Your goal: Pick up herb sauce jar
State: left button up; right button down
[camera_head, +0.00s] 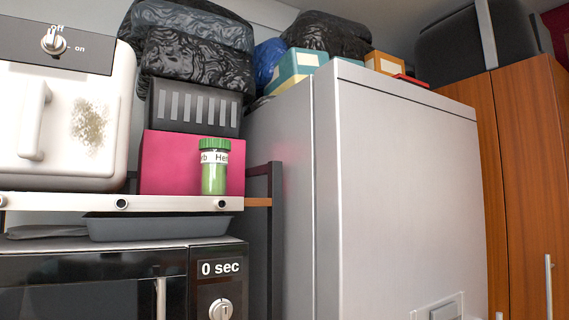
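The herb sauce jar (214,176) is a green jar with a green lid and a white label reading "Her". It stands upright near the right end of a white shelf (175,202), in front of a magenta box (170,165). Neither of my grippers shows in the head view.
A white appliance (60,115) with an on/off knob stands left of the jar. Below the shelf are a grey tray (145,228) and a black microwave (90,265). A dark shelf post (276,220) and a tall grey fridge (400,190) stand to the right. A dark slotted crate (195,106) sits on the magenta box.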

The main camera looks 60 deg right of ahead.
aim_at(215, 161)
jog(key=z, duration=1.55)
